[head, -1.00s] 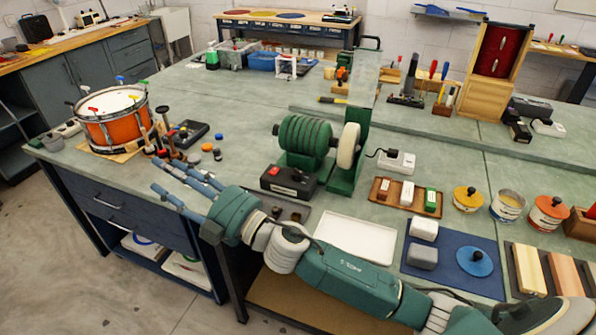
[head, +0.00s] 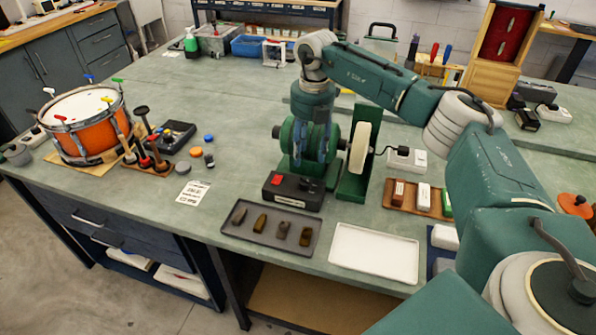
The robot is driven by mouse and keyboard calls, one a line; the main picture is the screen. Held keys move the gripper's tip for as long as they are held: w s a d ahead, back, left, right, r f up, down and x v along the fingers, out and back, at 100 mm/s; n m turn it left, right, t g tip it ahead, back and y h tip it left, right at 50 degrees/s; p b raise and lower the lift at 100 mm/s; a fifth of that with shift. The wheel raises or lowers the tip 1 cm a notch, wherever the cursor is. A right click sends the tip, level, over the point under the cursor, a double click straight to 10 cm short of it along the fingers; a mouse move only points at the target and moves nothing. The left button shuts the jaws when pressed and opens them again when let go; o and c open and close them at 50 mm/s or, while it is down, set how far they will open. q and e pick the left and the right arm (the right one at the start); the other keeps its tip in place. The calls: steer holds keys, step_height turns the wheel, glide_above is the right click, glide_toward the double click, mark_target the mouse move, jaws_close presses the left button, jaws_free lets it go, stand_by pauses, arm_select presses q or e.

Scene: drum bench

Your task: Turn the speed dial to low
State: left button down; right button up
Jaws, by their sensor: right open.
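The black control box (head: 284,194) sits on the bench in front of the green grinder-like machine (head: 288,137). A red switch (head: 277,180) is on its left top. A small dark dial (head: 306,184) is on its right top, hard to make out; its setting is too small to read. My right gripper (head: 312,160) points down just above and behind the dial side of the box, in front of the machine's green drum. It is open and holds nothing that I can see; its fingertips partly blend with the machine. My left gripper is not in view.
A dark tray (head: 248,242) with several small blocks and a white tray (head: 375,252) lie along the front edge. A pale wheel (head: 361,147) stands right of the drum. The orange drum (head: 88,133) is far left. Bench around the printed card (head: 193,192) is mostly clear.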

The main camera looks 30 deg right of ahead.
mark_target(305, 179)
steer(key=shift+s+a+f+p, duration=0.15)
steer(key=shift+s+f+p, duration=0.35)
steer(key=shift+f, duration=0.55)
step_height(305, 179, down, 4)
steer(key=shift+a+r+p, duration=0.1)
steer(key=shift+r+p, duration=0.15)
steer(key=shift+p, duration=0.1)
steer(key=f, duration=0.3)
steer(key=shift+w+p, duration=0.3)
steer(key=shift+w, duration=0.05)
steer(key=shift+a+f, duration=0.1)
steer(key=shift+f, duration=0.5)
steer(key=shift+c, duration=0.8)
steer(key=c, duration=0.8)
steer(key=shift+f, duration=0.1)
steer(key=shift+c, duration=1)
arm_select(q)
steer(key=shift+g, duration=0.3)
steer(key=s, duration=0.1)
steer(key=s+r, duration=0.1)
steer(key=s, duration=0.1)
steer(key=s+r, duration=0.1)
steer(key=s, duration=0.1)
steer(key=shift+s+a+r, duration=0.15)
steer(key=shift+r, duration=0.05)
